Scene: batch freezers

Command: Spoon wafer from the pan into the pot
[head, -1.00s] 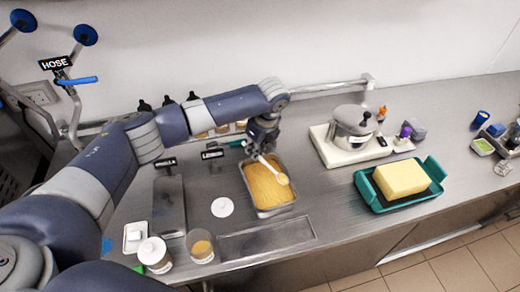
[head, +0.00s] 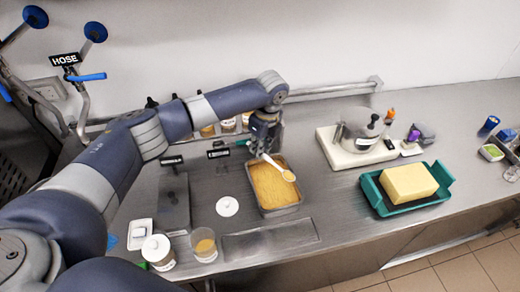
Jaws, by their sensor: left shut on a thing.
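The pan (head: 295,209) is a rectangular metal tray filled with yellow-tan wafer crumbs (head: 272,190). My left gripper (head: 262,150) is shut on the handle of a pale spoon (head: 275,163) at the pan's far edge. The spoon tilts down to the right, its bowl over the pan's right side. The bowl looks tan inside; I cannot tell how much it holds, or whether it touches the crumbs. A clear open pot (head: 204,254) with some yellow contents stands at the front left of the pan. My right gripper is not in view.
A white-lidded jar (head: 157,250) stands left of the clear pot. A white round lid (head: 227,206) lies between pot and pan. A lidded metal vessel (head: 358,130) sits on a white base at right. A green tray (head: 445,182) holds a yellow block.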

